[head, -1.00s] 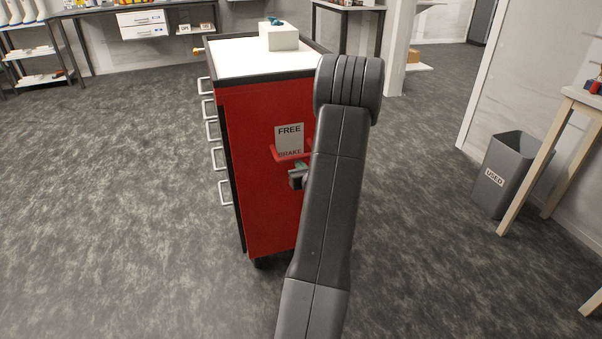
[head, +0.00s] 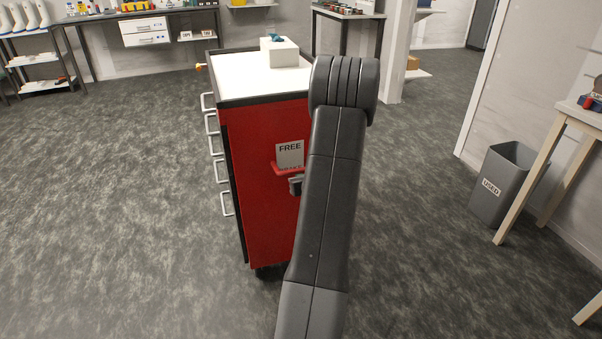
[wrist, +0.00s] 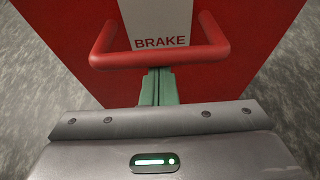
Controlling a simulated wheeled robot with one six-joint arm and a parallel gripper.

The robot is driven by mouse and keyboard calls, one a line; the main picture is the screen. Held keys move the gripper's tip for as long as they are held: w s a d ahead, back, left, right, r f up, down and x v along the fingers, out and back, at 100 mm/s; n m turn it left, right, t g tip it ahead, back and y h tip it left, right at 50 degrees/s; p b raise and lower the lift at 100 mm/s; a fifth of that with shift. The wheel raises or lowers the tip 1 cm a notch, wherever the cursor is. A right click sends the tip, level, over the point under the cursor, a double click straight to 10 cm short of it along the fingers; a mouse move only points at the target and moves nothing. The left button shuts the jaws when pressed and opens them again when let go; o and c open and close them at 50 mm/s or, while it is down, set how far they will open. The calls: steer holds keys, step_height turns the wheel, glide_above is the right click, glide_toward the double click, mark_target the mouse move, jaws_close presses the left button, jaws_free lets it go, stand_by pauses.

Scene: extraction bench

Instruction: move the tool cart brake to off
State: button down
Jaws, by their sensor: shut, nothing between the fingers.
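The red tool cart (head: 262,190) stands in front of me, with a white plate (head: 290,155) on its end panel that reads FREE at the top. In the wrist view the lower part of the plate reads BRAKE (wrist: 160,42). A red bar-shaped brake handle (wrist: 160,58) crosses in front of the plate; its left part shows in the head view (head: 277,170). My gripper (wrist: 158,75) is shut and empty, its green fingers just under the middle of the bar. Whether the fingertips touch it I cannot tell. My arm hides the handle's right part in the head view.
A white box (head: 285,52) with a small teal item stands on the cart's white top. Silver drawer handles line the cart's left side. A grey USED bin (head: 500,190) and a wooden table stand at the right. The floor at the left is clear.

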mark_target(299, 169)
steer(key=shift+w+r+g+p, duration=0.1)
steer(key=shift+r+g+p, duration=0.9)
steer(key=shift+p, duration=1.4)
steer(key=shift+w+r, duration=0.1)
steer(key=shift+r, duration=0.5)
steer(key=shift+f, duration=0.1)
